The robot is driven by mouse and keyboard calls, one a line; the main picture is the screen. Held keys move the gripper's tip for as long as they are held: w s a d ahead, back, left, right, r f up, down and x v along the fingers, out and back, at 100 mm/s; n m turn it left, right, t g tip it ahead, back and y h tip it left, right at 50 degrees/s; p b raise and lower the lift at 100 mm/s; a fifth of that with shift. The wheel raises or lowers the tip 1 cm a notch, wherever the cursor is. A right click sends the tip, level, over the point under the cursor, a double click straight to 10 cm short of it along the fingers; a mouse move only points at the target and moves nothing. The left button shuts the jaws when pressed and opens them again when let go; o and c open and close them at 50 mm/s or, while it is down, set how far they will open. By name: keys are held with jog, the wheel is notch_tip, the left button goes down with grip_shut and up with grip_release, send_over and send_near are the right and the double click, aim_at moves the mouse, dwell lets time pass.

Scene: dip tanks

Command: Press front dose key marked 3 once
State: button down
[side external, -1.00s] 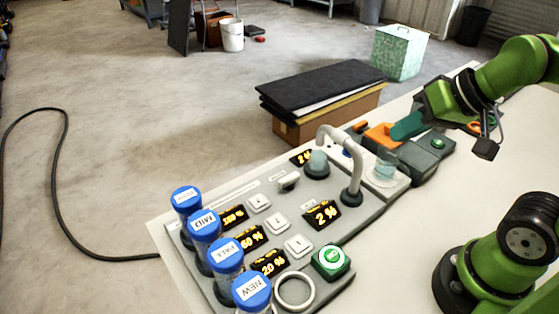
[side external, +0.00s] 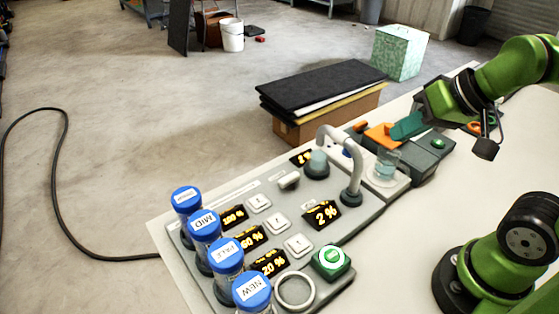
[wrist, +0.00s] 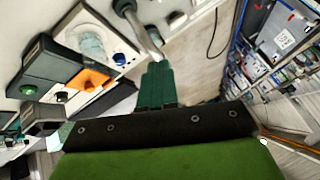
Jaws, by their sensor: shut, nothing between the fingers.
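Three pale square keys (side external: 278,222) run in a row down the grey dosing panel (side external: 235,190) in the side external view, beside lit percent displays. The marks on the keys are too small to read, so I cannot tell which is 3. My gripper (side external: 394,133) is shut and empty, its teal fingers above the orange part at the panel's far right end, well away from the keys. In the wrist view my gripper (wrist: 158,66) points over the bench edge, and no keys show there.
Several blue-lidded jars (side external: 205,222) line the panel's left side. A curved spout (side external: 340,138) rises between the keys and a clear beaker (side external: 387,165). A green button (side external: 331,260) and a white ring (side external: 294,291) sit at the near end.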

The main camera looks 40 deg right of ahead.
jog(key=shift+w, duration=0.1)
jog(key=n+y, duration=0.2)
jog(key=y, duration=0.1)
send_over(262, 201)
notch_tip(262, 201, down, 10)
jog(key=shift+f, duration=0.1)
jog(key=shift+f, duration=4.4)
jog(key=shift+f, duration=0.15)
jog(key=shift+f, duration=0.3)
